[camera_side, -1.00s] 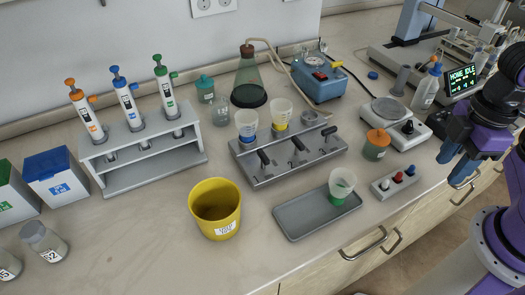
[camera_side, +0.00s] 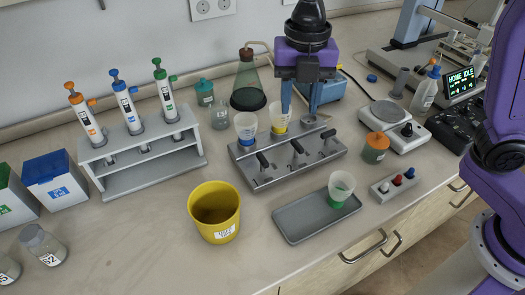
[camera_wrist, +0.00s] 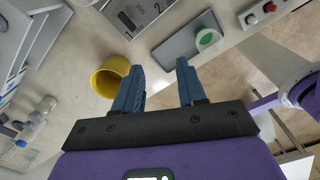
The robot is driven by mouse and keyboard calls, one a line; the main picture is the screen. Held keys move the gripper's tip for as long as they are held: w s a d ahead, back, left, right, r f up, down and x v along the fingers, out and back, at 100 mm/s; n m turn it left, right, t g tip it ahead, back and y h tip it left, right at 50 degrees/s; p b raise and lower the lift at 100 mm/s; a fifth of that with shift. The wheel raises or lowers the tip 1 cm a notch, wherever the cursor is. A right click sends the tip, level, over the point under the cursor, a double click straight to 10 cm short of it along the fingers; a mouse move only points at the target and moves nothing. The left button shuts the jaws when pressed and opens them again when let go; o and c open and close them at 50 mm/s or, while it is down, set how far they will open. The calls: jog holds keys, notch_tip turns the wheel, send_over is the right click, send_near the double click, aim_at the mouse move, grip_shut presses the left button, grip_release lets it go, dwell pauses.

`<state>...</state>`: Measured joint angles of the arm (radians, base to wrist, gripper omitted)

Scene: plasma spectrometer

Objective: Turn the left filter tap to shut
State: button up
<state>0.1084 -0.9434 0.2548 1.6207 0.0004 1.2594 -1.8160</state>
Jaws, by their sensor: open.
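The filter manifold (camera_side: 290,165) is a grey metal block with several black taps along its front. The left filter tap (camera_side: 263,160) sits below the blue-based filter cup (camera_side: 246,127); its handle points up and left, and I cannot tell its flow setting. The middle tap (camera_side: 297,147) and right tap (camera_side: 328,135) stand beside it. A yellow-based cup (camera_side: 280,118) is at the middle port. My gripper (camera_side: 300,112) points down, open and empty, over the back right of the manifold, apart from the left tap. In the wrist view the manifold (camera_wrist: 137,14) is at the top edge, partly cut off.
A grey tray (camera_side: 285,228) with a green-based cup (camera_side: 341,188) lies in front. A yellow bin (camera_side: 214,207) stands front left. A pipette rack (camera_side: 145,160) is left, a flask (camera_side: 249,85) and blue pump (camera_side: 326,88) behind, an orange-lidded jar (camera_side: 375,147) right.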

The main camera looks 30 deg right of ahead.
aim_at(263, 158)
jog(key=w+a+n, duration=0.5)
jog(key=w+n, duration=0.1)
jog(key=f, duration=1.7)
jog(key=shift+s+d, duration=0.15)
jog(key=shift+d, duration=0.15)
grip_shut()
